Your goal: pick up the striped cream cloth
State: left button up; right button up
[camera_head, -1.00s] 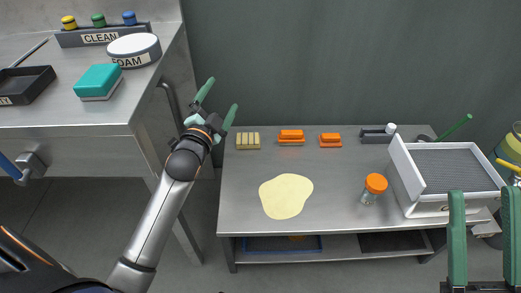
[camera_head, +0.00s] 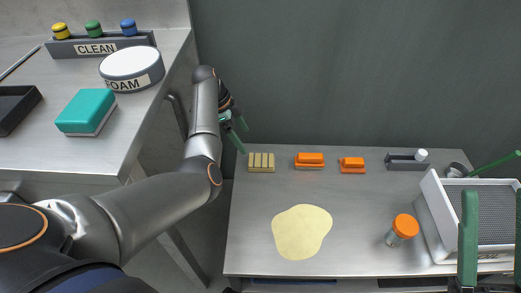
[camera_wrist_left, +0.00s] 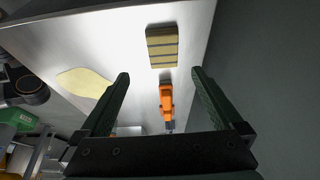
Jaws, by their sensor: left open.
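The striped cream cloth (camera_head: 261,162) is a small folded pad with darker stripes. It lies flat at the back left of the low steel table (camera_head: 255,235). My left gripper (camera_head: 240,136) is just left of the cloth and above it, fingers pointing down towards the table. In the left wrist view, the open fingers (camera_wrist_left: 160,76) are empty, and the cloth (camera_wrist_left: 162,47) shows beyond the gap between their tips, not touching them. My right gripper (camera_head: 494,196) is at the lower right of the head view, its fingers apart with nothing visible between them.
Two orange-handled brushes (camera_head: 309,160) (camera_head: 352,165) sit right of the cloth. A pale yellow puddle (camera_head: 301,231), an orange-lidded jar (camera_head: 402,230) and a white tray (camera_head: 438,222) are on the table. The higher counter (camera_head: 140,125) stands at the left, near my left arm.

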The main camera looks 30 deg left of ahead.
pick_arm(q)
jog(key=b, duration=0.4)
send_over(259, 160)
jog(key=a, duration=0.2)
jog(key=f, duration=0.4)
jog(key=s+f, duration=0.1)
jog(key=f, duration=0.1)
jog(key=shift+f, duration=0.35)
jog(key=b+x, duration=0.3)
jog(key=x, duration=0.2)
jog(key=shift+f, duration=0.15)
pick_arm(e)
notch_tip(259, 160, down, 8)
jog(key=a, duration=0.1)
jog(key=shift+w, duration=0.45)
pick_arm(q)
jog(key=shift+c, duration=0.4)
pick_arm(e)
jog(key=shift+a+r, duration=0.1)
pick_arm(q)
jog(key=c, duration=1.1)
pick_arm(e)
jog(key=shift+m, duration=0.3)
pick_arm(q)
jog(key=shift+r, duration=0.2)
pick_arm(e)
jog(key=shift+r, duration=0.1)
